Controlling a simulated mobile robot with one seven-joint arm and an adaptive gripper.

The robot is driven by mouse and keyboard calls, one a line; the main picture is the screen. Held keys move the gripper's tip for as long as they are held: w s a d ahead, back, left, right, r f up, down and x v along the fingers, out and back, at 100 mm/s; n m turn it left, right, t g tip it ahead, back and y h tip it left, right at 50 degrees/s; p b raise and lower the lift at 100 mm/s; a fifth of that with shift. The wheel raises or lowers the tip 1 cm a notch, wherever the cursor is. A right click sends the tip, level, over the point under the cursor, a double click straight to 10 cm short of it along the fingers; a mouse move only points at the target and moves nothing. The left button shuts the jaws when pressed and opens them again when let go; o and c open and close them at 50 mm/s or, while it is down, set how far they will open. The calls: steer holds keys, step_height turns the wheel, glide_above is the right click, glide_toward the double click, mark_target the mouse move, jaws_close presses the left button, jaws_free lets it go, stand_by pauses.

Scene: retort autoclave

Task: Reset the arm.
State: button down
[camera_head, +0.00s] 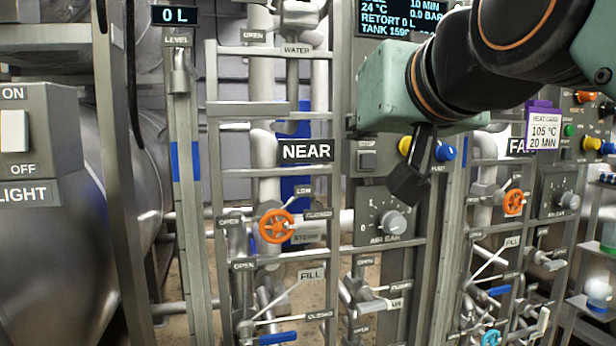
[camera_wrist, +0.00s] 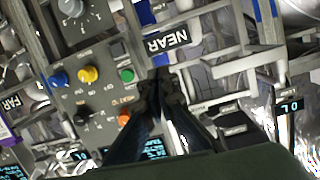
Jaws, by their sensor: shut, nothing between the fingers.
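My gripper (camera_head: 409,186) hangs from my arm at the upper right of the head view, in front of the near control panel. Its fingers are shut with nothing between them. In the wrist view the closed fingers (camera_wrist: 158,88) point toward the panel, and the view is turned roughly upside down. The fingers appear apart from the panel, though the exact gap is hard to tell. My arm hides part of the panel's upper area and part of the screen.
The NEAR sign (camera_head: 306,151), orange valve wheel (camera_head: 276,226) and air bar knob (camera_head: 393,222) are left of and below my gripper. A status screen (camera_head: 385,16) is above. A purple-edged heat card (camera_head: 543,130) is at right. Pipes and levers crowd the frame.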

steer(key=s+d+f+m+g+h, duration=0.1)
steer(key=s+d+f+g, duration=0.2)
steer(key=f, duration=1)
steer(key=s+d+f+g+h, duration=0.1)
steer(key=s+d+f+g, duration=0.3)
steer(key=f, duration=0.9)
steer(key=s+f+m+g+h, duration=0.1)
steer(key=s+f+g, duration=0.3)
steer(key=f, duration=0.9)
step_height(320, 180, up, 25)
steer(key=t+p, duration=0.1)
steer(key=p, duration=2.4)
steer(key=shift+s+a+r+t, duration=0.15)
steer(key=shift+s+a+t, duration=0.1)
steer(key=shift+s+t, duration=0.1)
